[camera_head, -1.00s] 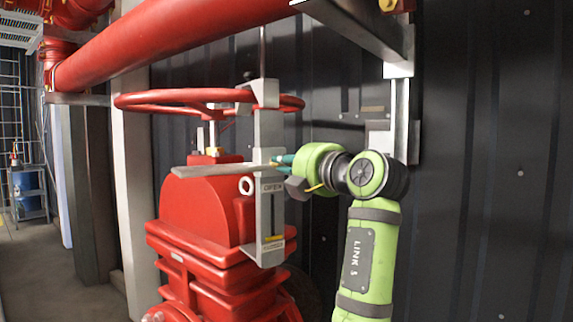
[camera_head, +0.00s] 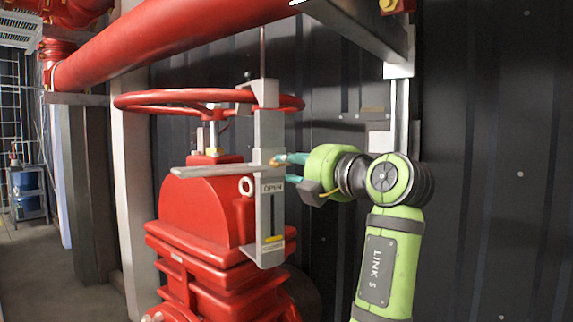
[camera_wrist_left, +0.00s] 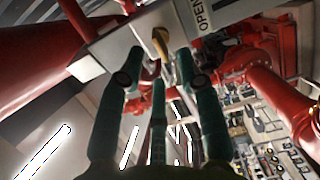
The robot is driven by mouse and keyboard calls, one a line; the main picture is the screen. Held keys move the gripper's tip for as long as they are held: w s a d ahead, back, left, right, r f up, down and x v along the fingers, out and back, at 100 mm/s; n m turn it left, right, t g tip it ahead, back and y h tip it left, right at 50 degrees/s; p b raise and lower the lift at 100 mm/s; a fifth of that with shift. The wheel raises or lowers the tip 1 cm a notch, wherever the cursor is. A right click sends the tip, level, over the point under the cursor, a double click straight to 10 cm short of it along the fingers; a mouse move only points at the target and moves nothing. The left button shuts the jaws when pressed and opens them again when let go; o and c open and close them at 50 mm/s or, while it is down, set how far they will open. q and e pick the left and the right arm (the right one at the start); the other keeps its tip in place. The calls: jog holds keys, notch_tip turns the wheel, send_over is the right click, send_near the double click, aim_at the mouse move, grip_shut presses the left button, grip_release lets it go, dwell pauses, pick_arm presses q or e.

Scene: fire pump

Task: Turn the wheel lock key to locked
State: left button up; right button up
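The brass wheel lock key (camera_head: 276,163) sticks out of the upright grey metal lock bracket (camera_head: 270,215) beside the red valve, just above its OPEN label (camera_head: 272,188). In the left wrist view the key (camera_wrist_left: 160,42) shows near the fingertips, below the edge of the bracket (camera_wrist_left: 110,45). My left gripper (camera_head: 287,168) is at the right side of the bracket. Its teal fingers (camera_wrist_left: 159,60) are spread apart, with the key in the gap between the upper two. I cannot tell whether any finger touches it. My right gripper is not in view.
The red handwheel (camera_head: 185,100) sits above the valve body (camera_head: 205,205). A flat grey bar (camera_head: 215,171) sticks out left from the bracket. A thick red pipe (camera_head: 170,40) crosses above. A dark corrugated wall (camera_head: 490,180) stands behind; the floor at left is open.

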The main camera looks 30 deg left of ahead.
pick_arm(q)
jog(key=v, duration=0.8)
jog(key=shift+s+d, duration=0.25)
jog(key=shift+d, duration=0.1)
